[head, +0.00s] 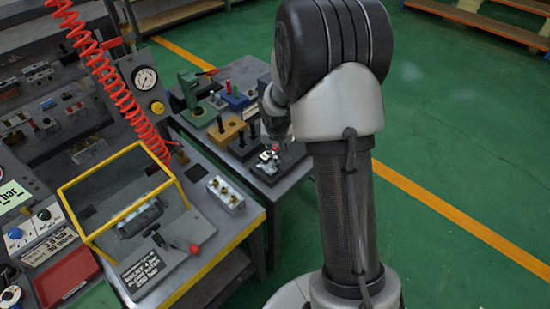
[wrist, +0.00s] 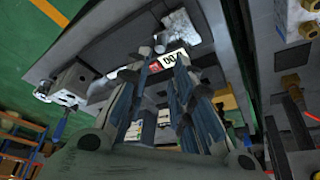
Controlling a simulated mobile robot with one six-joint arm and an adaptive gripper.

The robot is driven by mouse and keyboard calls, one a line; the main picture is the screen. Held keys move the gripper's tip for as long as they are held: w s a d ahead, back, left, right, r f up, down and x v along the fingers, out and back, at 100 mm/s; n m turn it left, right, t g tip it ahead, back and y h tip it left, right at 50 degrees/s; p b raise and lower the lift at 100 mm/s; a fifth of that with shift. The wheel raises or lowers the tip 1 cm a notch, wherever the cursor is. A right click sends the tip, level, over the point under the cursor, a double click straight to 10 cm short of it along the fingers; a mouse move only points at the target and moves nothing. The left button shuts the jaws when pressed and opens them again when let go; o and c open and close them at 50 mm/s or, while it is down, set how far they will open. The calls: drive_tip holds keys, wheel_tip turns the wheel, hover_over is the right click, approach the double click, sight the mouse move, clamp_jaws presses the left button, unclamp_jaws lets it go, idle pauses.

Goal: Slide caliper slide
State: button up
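The caliper lies on a dark plate (wrist: 110,50) in the wrist view. Its white digital display (wrist: 170,60) shows dark digits, with a red spot (wrist: 130,71) at its left end. My gripper (wrist: 164,68) has its fingertips over the display, with a visible gap between them. I cannot tell whether the fingertips touch the slide. The fingers hide parts of the caliper. In the head view my gripper (head: 275,140) points down over the small bench, just above the white and red caliper (head: 268,155). My arm covers part of that area.
A yellow block with black pegs (head: 224,134) and a green press (head: 195,115) stand left of my gripper. A test bench with a yellow frame (head: 115,160) and a red-knobbed lever (head: 194,249) is nearer. Open green floor (head: 470,120) lies to the right.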

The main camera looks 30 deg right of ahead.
sight(275, 157)
drive_tip(key=b+x, duration=0.2)
drive_tip(key=x, duration=0.7)
drive_tip(key=shift+c, duration=0.3)
drive_tip(key=shift+s, duration=0.1)
clamp_jaws()
